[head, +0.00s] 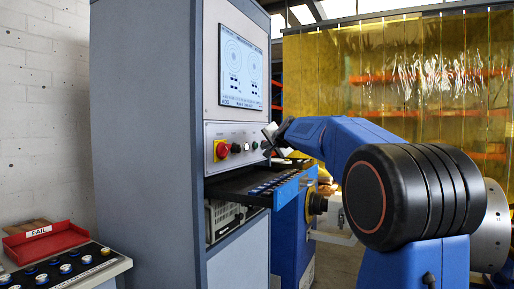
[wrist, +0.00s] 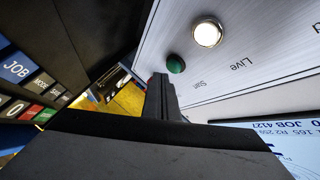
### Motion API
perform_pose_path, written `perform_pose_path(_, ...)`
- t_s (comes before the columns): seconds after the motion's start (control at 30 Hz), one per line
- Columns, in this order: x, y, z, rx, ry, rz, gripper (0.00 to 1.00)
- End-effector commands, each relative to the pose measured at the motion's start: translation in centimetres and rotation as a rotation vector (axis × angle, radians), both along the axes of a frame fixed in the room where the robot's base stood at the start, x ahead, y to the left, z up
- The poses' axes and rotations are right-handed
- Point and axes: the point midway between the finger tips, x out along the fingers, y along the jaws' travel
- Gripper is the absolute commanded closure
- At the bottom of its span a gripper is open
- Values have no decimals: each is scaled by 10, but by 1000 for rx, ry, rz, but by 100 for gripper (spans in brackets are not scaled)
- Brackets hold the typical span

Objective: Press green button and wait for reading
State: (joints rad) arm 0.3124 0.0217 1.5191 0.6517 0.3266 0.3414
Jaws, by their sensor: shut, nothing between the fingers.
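The green button (wrist: 175,64) is a small round cap on the pale panel in the wrist view, with a dark label beside it. My gripper (wrist: 160,80) is shut and empty, with its tips close beside the button in the picture. I cannot tell whether they touch it. The screen (head: 240,68) above the panel shows two round plots with small text beneath.
A lit white lamp (wrist: 207,33) is next to the button. A red knob on yellow (head: 222,149) is on the panel's left. A dark keyboard shelf (head: 240,184) juts out below. A red FAIL tray (head: 45,242) stands at lower left. A yellow curtain (head: 400,80) hangs behind.

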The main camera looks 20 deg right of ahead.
Motion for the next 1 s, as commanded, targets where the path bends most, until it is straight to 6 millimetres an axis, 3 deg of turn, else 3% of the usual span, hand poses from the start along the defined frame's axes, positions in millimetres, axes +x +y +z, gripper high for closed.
perform_pose_path(1.0,8,7,0,0,0,0,100)
